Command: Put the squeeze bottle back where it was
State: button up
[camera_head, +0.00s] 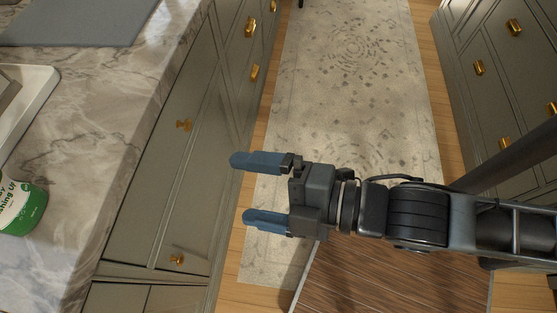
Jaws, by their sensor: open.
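A green and white bottle (24,207), with lettering that ends in "shing Up" on its label, stands on the marble counter at the left edge of the head view. Only part of it shows; the rest is cut off by the frame, so I cannot tell if it is the squeeze bottle. My gripper (254,191) is open and empty, its two blue fingers pointing left. It is over the floor, to the right of the counter and apart from the bottle.
The marble counter (98,120) carries a white sink edge (40,98) and a grey mat (85,22). Grey drawers with brass knobs (183,125) front it. More cabinets (490,50) stand at right. A pale rug (350,80) lies between on the wooden floor.

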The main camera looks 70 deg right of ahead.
jog(key=s+d+r+m+h, duration=0.1)
jog(key=s+d+m+h, duration=0.1)
jog(key=s+d+m, duration=0.4)
jog(key=s+m, duration=0.4)
jog(key=m, duration=0.4)
jog(key=shift+s+r+h, duration=0.2)
jog(key=shift+r+h, duration=0.1)
